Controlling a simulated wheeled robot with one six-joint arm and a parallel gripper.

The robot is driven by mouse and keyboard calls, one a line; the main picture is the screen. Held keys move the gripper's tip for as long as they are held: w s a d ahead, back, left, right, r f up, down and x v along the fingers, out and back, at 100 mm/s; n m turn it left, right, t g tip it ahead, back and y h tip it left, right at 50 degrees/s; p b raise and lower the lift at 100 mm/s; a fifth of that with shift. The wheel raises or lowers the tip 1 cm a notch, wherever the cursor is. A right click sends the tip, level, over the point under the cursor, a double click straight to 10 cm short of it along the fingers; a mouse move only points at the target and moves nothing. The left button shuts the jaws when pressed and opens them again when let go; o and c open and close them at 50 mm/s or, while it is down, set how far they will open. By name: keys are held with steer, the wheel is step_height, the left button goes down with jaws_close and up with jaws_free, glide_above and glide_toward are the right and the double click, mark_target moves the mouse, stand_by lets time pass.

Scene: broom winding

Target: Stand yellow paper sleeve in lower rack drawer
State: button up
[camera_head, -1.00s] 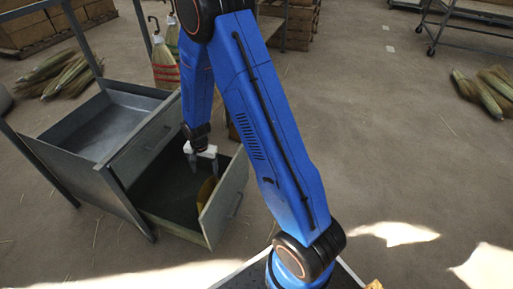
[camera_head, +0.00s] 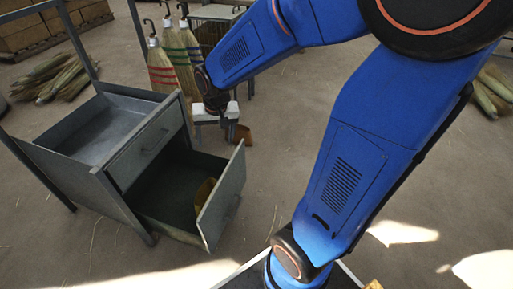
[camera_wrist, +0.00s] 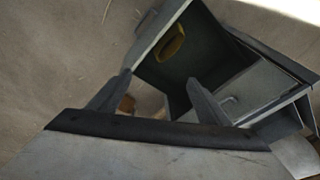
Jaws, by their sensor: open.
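The yellow paper sleeve (camera_head: 205,191) is inside the pulled-out lower rack drawer (camera_head: 224,199), close to its front panel. In the wrist view its yellow rim (camera_wrist: 170,43) shows as an open ring in the drawer, so it appears to stand on end. Its lower part is hidden by the drawer front in the head view. My gripper (camera_head: 216,134) is open and empty, above and apart from the drawer and sleeve. Its two spread fingers (camera_wrist: 158,80) show in the wrist view with nothing between them.
The upper drawer (camera_head: 150,140) looks shut beneath the rack's open tray top (camera_head: 95,130). Several brooms (camera_head: 160,68) hang behind the rack. A brown-orange object (camera_head: 243,134) is beside my gripper in the picture. Straw bundles (camera_head: 55,78) lie at the left. Floor right of the drawer is clear.

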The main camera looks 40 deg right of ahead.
steer(key=s+d+r+n+t, duration=0.1)
steer(key=s+r, duration=0.4)
steer(key=s, duration=0.5)
steer(key=s+d+r+n+t, duration=0.1)
steer(key=s+r+n, duration=0.2)
steer(key=s, duration=0.7)
steer(key=shift+w+v, duration=0.2)
steer(key=shift+v, duration=0.95)
steer(key=shift+d+r, duration=0.1)
steer(key=shift+d, duration=0.05)
